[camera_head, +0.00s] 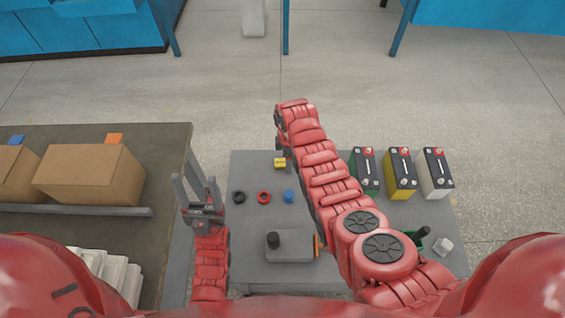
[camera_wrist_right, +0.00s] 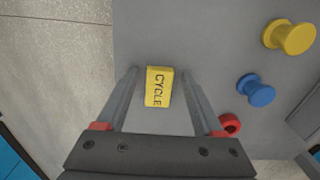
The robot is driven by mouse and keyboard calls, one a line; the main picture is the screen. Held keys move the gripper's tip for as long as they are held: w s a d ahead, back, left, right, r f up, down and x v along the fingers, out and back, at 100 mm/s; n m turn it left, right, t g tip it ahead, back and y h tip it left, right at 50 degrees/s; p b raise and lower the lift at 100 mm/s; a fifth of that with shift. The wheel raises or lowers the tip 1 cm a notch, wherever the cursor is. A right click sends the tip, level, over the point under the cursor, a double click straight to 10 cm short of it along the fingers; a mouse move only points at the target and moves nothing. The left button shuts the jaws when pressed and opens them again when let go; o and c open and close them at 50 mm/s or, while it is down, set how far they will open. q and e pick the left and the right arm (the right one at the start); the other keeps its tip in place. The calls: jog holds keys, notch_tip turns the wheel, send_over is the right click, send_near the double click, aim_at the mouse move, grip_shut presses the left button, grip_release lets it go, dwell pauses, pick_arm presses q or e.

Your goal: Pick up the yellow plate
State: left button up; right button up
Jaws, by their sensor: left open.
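The yellow plate (camera_head: 280,162), a small block marked "CYCLE", lies on the grey table near its far edge in the head view. It also shows in the right wrist view (camera_wrist_right: 159,88), between the two fingers of my right gripper (camera_wrist_right: 158,73). Gaps show between the plate and both fingers, so the right gripper is open and not holding it. In the head view my right arm's end is above the plate and hides most of that gripper. My left gripper (camera_head: 195,182) is open and empty, left of the grey table's left edge.
A black ring (camera_head: 239,197), red ring (camera_head: 263,197) and blue spool (camera_head: 289,197) stand nearer me. A yellow spool (camera_wrist_right: 289,37) shows in the wrist view. Green (camera_head: 365,172), yellow (camera_head: 400,174) and white batteries (camera_head: 435,174) stand right of my arm. Cardboard boxes (camera_head: 88,175) are left.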

grip_shut()
jog(key=shift+w+r, duration=0.1)
jog(key=shift+r, duration=0.05)
